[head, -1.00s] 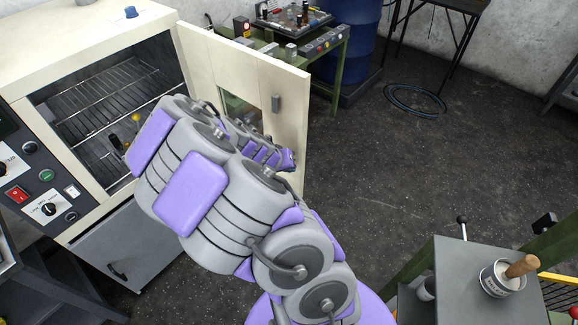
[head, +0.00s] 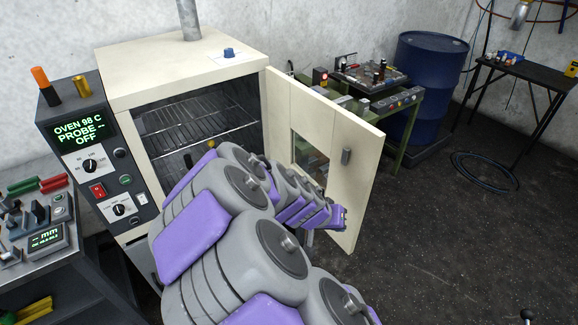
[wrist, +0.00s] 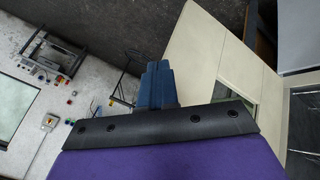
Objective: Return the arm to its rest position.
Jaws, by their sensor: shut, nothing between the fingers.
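My arm is folded in front of the open oven (head: 180,75) in the head view, its grey and purple links filling the lower middle. Its far end is near the lower part of the cream oven door (head: 362,160), and the fingertips cannot be made out there. In the wrist view my gripper (wrist: 155,82) shows its dark blue fingers together, with nothing between them. The oven door (wrist: 190,45) also shows in the wrist view, to the right of the fingers.
The oven's control panel (head: 92,150) reads 98 C and OFF. A green bench (head: 388,115) with equipment stands behind the door. A blue drum (head: 428,85) and a black table (head: 530,70) are at the back right. A hose (head: 488,175) lies on otherwise open floor.

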